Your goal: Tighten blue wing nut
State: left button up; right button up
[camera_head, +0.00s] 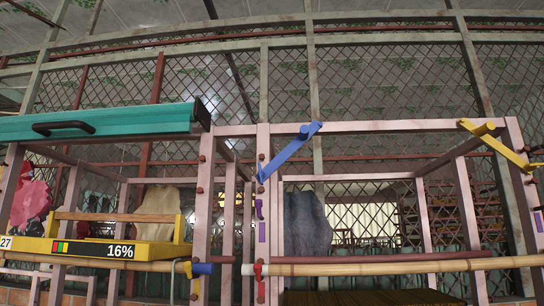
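A blue wing nut (290,151), seen as a long flat bar with a short round hub near its upper end, sits at the top of a pink post in the middle of the camera_head view. The bar slants from lower left to upper right. Its lower end overlaps the post. Whether it is tight or loose cannot be told. Neither of my grippers is in view, and nothing is seen touching the wing nut.
A similar yellow bar (498,147) is at the upper right. A teal drawer-like box (95,122) with a black handle is at the left. Below it is a yellow unit (95,249) reading 16%. A bamboo pole (400,266) crosses the lower right.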

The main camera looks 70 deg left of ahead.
aim_at(261, 175)
jog(key=u, duration=2.05)
jog(key=l+u, duration=0.25)
jog(key=l, duration=0.35)
jog(key=l+u, duration=0.25)
jog(key=l, duration=0.35)
